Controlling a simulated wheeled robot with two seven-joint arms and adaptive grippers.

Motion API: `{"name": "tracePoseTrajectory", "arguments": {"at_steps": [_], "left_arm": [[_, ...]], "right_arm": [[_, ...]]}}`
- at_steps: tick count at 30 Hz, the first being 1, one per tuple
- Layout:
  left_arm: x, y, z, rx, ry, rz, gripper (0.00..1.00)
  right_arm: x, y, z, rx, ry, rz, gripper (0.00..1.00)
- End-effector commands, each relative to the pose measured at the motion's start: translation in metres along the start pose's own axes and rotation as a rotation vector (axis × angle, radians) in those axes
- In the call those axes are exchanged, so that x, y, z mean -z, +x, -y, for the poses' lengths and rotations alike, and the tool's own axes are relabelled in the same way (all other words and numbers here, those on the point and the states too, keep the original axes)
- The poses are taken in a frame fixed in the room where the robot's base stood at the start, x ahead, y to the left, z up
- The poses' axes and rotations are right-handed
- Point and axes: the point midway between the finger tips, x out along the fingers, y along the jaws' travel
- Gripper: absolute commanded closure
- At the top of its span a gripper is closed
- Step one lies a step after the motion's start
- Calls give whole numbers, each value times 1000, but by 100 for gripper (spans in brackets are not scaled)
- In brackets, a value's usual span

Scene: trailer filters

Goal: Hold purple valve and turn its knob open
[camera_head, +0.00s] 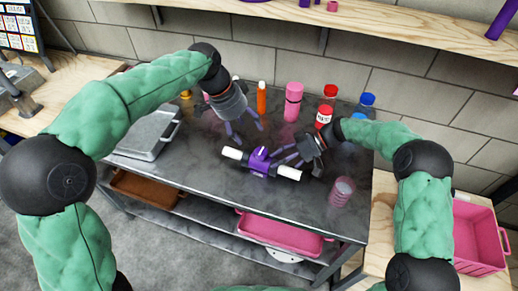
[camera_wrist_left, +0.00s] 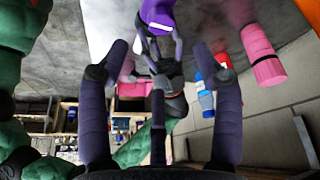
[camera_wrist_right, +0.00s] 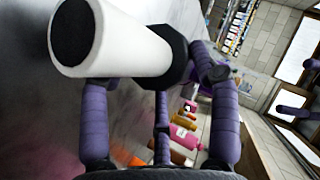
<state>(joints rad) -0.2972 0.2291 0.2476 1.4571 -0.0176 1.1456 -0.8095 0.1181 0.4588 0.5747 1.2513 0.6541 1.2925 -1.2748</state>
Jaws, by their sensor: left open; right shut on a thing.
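The purple valve (camera_head: 259,163) has white pipe ends on both sides and lies across the middle of the grey table in the head view. Its purple top with a white mark shows at the upper edge of the left wrist view (camera_wrist_left: 158,14). My right gripper (camera_head: 285,156) is shut on the valve from the right. A white pipe end (camera_wrist_right: 140,45) fills the upper left of the right wrist view, beyond its fingers. My left gripper (camera_head: 244,131) is open and empty, above and behind the valve, fingers pointing down. Whether the valve touches the table is unclear.
Behind the valve stand an orange tube (camera_head: 261,97), a pink bottle (camera_head: 292,101), a red bottle (camera_head: 324,114) and a blue-capped bottle (camera_head: 366,100). A pink translucent cup (camera_head: 342,191) stands at right. A grey case (camera_head: 146,137) lies at left. The table's front is mostly clear.

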Motion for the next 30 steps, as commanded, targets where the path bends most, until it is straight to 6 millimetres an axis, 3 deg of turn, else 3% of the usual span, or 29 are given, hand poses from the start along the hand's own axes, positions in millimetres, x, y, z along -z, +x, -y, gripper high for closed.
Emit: {"name": "tracePoseTrajectory", "arguments": {"at_steps": [6,14,30], "left_arm": [[-4,-2,1,4,196,-28,34],[-5,6,1,3,262,-35,34],[-2,95,0,2,260,-33,34]], "right_arm": [[-7,6,-2,6,10,12,84],[-7,6,-2,7,10,12,84],[-7,6,-2,8,11,13,84]]}}
